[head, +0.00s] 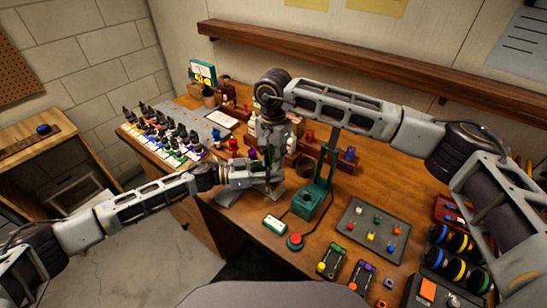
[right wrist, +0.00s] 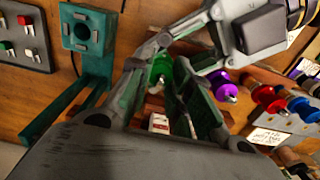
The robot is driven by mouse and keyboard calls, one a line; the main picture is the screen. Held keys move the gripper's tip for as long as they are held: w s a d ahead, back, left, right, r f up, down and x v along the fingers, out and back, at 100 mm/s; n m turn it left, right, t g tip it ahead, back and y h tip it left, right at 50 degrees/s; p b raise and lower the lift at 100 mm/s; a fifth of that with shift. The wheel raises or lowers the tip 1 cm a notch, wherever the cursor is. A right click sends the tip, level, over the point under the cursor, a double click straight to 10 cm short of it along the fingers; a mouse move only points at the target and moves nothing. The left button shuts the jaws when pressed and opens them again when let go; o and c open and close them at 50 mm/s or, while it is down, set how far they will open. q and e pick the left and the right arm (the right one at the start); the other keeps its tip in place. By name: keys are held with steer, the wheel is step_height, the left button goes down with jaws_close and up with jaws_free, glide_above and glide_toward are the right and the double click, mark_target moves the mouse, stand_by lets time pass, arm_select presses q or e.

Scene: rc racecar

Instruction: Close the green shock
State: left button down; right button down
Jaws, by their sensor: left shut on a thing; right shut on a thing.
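The green shock (right wrist: 160,68) shows in the right wrist view as a bright green piece between my right gripper's fingers. My right gripper (right wrist: 163,80) is shut on it. My left gripper (right wrist: 166,42) comes in from the top right there and is shut at the same piece, its fingertips close to my right fingers. In the head view my left gripper (head: 243,173) and my right gripper (head: 270,168) meet above the table, left of the teal stand. The grippers hide most of the shock, and I cannot tell whether its parts are joined.
The teal stand (head: 312,198) is just right of the grippers. Several dark shocks with coloured parts (head: 175,135) stand at the left. A grey tray of coloured pieces (head: 370,230), a small box (head: 274,223) and a red button (head: 295,241) are in front. Wheels (head: 455,243) lie right.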

steer(key=m, duration=1.2)
steer(key=shift+m, duration=0.3)
steer(key=m, duration=0.6)
arm_select(q)
steer(key=shift+s, duration=0.1)
arm_select(e)
steer(key=m, duration=0.6)
steer(key=c, duration=1.2)
jaws_free()
step_height(320, 180, up, 12)
